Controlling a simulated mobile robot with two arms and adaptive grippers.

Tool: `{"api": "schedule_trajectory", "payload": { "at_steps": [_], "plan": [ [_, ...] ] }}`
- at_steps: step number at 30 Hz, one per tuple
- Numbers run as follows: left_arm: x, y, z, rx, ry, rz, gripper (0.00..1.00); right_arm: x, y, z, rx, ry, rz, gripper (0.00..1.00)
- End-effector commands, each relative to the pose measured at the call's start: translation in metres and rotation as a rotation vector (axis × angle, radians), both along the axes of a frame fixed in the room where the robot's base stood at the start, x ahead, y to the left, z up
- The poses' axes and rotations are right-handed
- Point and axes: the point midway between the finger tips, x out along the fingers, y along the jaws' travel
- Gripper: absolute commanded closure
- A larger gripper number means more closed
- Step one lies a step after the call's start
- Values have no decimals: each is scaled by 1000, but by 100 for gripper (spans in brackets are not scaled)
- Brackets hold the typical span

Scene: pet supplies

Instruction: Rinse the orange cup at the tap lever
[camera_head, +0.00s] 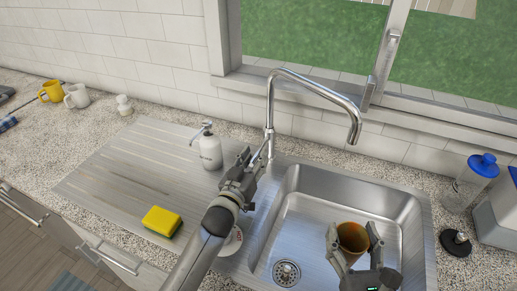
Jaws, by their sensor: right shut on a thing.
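The orange cup (353,238) is over the lower right part of the sink basin. My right gripper (354,246) is shut on it, with one finger on each side of its wall. The cup's open top faces up; its lower part is partly hidden by the gripper. The chrome tap (270,110) rises behind the basin, its spout (355,130) arching to the right, above and behind the cup. No water stream shows. My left gripper (246,162) is at the tap's base, beside the tap lever (265,153). I cannot tell whether its fingers touch the lever or are closed.
A white soap dispenser (210,153) stands left of the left gripper. A yellow-green sponge (161,221) lies on the drainboard (120,165). A clear blue-lidded container (470,180) and a black stopper (456,242) are at the right. Mugs (76,96) stand far left.

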Motion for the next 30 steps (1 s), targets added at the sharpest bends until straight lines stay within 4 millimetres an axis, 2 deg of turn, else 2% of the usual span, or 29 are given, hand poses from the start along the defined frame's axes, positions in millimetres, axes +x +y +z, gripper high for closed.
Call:
{"api": "schedule_trajectory", "payload": {
  "at_steps": [3,9,21,30],
  "plan": [
    [14,-6,2,0,0,0,64,0,0,3,0,-1,0,64],
    [29,-11,0,0,1,1,64,0,0,4,0,-1,0,64],
    [33,-13,0,0,0,0,64,0,0,5,0,-1,0,64],
    [33,-13,0,0,0,0,100,0,0,5,0,-1,0,64]
  ]
}}
